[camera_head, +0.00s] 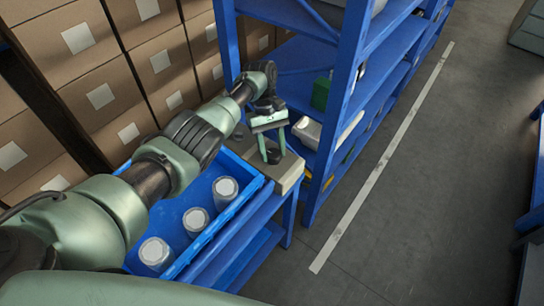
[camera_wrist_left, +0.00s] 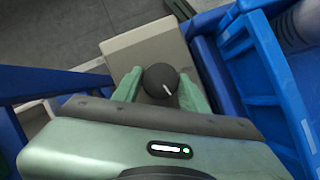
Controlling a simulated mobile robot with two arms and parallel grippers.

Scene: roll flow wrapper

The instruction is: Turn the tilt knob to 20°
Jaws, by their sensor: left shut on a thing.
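The tilt knob (camera_wrist_left: 161,80) is a round black knob with a white pointer line, on the top of a beige box-shaped unit (camera_wrist_left: 146,47). In the left wrist view the pointer runs from the knob's middle toward the lower right. My left gripper (camera_wrist_left: 159,88) has one pale green finger on each side of the knob and is shut on it. In the head view the left gripper (camera_head: 268,150) reaches down over the beige unit (camera_head: 285,170), with the dark knob (camera_head: 273,156) between its fingertips. No scale marks are readable. My right gripper is not in view.
A blue tray (camera_head: 250,196) with several grey lidded canisters (camera_head: 195,221) stands beside the unit on a blue bench. A blue shelf rack (camera_head: 347,100) rises behind it. Stacked cardboard boxes (camera_head: 95,80) line the left. The floor (camera_head: 420,180) at right is clear.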

